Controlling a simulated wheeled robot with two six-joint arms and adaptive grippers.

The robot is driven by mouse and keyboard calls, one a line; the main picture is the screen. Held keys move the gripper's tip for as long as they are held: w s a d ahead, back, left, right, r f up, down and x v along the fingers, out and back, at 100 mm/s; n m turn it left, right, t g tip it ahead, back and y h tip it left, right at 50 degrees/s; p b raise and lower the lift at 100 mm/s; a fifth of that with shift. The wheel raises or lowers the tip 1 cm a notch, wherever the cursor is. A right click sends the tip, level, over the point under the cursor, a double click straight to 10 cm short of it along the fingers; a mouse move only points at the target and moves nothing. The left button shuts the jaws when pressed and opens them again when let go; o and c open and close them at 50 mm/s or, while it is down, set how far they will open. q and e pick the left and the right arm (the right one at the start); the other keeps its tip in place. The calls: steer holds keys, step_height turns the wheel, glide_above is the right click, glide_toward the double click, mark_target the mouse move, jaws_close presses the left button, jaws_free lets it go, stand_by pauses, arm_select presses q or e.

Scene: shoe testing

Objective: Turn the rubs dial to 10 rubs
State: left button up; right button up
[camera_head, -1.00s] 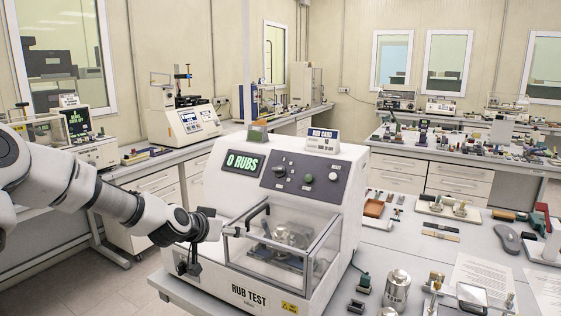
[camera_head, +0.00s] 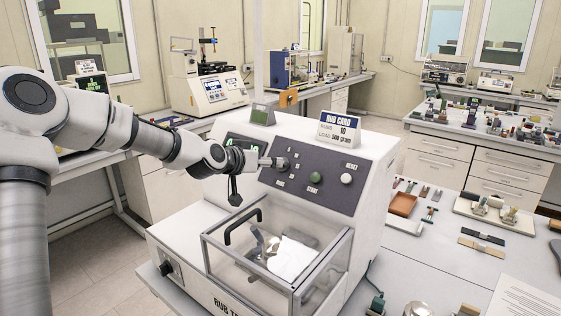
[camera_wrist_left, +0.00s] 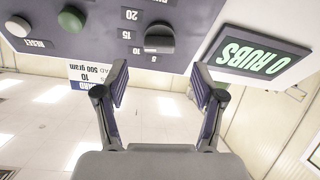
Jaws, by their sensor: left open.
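The rubs dial (camera_wrist_left: 153,38) is a round black knob on the dark panel, with numbers such as 5, 15 and 20 around it. The left wrist view shows it upside down; its setting is hard to read. My left gripper (camera_wrist_left: 160,78) is open and empty, its fingertips pointing at the panel just short of the knob. In the head view my left gripper (camera_head: 272,162) is at the panel's left part and hides most of the dial. The display (camera_wrist_left: 262,56) reads 0 RUBS; my arm partly covers it in the head view. My right gripper is not in view.
The rub card (camera_head: 339,130) on top of the tester (camera_head: 375,160) reads 10 rubs, 500 gram. A green start button (camera_head: 315,177) and white reset button (camera_head: 346,179) sit right of the dial. A clear-walled box (camera_head: 325,262) with a black handle juts out below.

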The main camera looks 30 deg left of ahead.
arm_select(q)
steer(key=p+x, duration=0.2)
steer(key=x, duration=0.5)
steer(key=shift+f, duration=0.1)
steer(key=shift+s, duration=0.35)
steer(key=shift+s+r, duration=0.25)
steer(key=shift+r, duration=0.05)
steer(key=shift+c, duration=0.6)
steer(key=c, duration=1)
